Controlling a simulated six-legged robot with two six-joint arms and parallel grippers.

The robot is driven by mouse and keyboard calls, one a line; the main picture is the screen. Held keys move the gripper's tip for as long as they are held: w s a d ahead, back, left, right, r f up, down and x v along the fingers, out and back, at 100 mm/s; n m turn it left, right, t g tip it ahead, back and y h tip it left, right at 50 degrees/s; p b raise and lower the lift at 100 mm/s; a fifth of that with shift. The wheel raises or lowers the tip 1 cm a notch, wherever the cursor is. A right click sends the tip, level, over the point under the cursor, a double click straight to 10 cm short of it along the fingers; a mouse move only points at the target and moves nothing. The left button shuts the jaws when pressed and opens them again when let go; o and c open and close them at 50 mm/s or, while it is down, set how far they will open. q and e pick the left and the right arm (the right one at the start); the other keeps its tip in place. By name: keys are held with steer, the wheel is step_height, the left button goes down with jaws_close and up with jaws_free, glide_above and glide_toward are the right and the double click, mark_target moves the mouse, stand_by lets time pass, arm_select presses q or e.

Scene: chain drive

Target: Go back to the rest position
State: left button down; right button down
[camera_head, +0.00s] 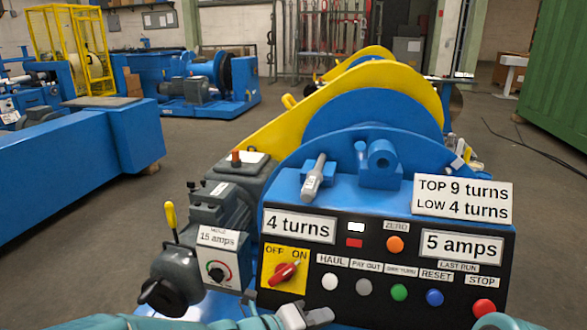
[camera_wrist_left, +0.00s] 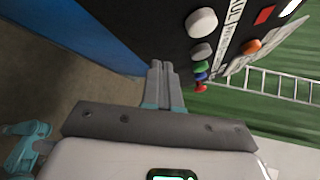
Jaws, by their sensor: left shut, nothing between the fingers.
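My left gripper (camera_head: 318,316) is low in the head view, in front of the lower edge of the black control panel (camera_head: 376,262). In the left wrist view its two grey fingers (camera_wrist_left: 160,68) are together with nothing between them. The panel has a red OFF/ON switch (camera_head: 285,273) on a yellow plate. It also has a white HAUL button (camera_head: 330,282), grey, green and blue buttons, and a red STOP button (camera_head: 484,308). In the wrist view the white button (camera_wrist_left: 201,22) is up and to the right of the fingertips, apart from them. My right gripper is not in view.
A grey motor unit with a dial box (camera_head: 220,262) and yellow-handled lever (camera_head: 170,218) stands left of the panel. Behind it is a blue drum under a yellow guard (camera_head: 385,80). A long blue beam (camera_head: 75,165) lies left. Open floor (camera_head: 205,140) lies between.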

arm_select(q)
steer(key=s+a+f+n+g+y, duration=0.1)
steer(key=s+a+f+n+y, duration=0.1)
steer(key=a+f+n, duration=0.45)
steer(key=s+a+f+n+y, duration=0.2)
steer(key=s+a+f+n, duration=0.15)
steer(key=f, duration=0.65)
steer(key=s+a+f+n+g+y, duration=0.1)
steer(key=s+a+f+n+y, duration=0.1)
steer(key=a+f+n, duration=0.45)
steer(key=s+a+f+n+g+y, duration=0.15)
steer(key=s+f+n, duration=0.25)
steer(key=s+n, duration=0.4)
steer(key=s+a+f+n+g, duration=0.1)
steer(key=s+f+n+g, duration=0.2)
steer(key=s+f+n, duration=0.5)
step_height(320, 180, up, 32)
steer(key=w+n+p, duration=0.1)
steer(key=n+p, duration=0.1)
steer(key=p, duration=2.6)
steer(key=shift+d+p, duration=0.15)
steer(key=shift+p, duration=0.25)
steer(key=shift+f+g, duration=0.15)
steer(key=shift+g, duration=0.1)
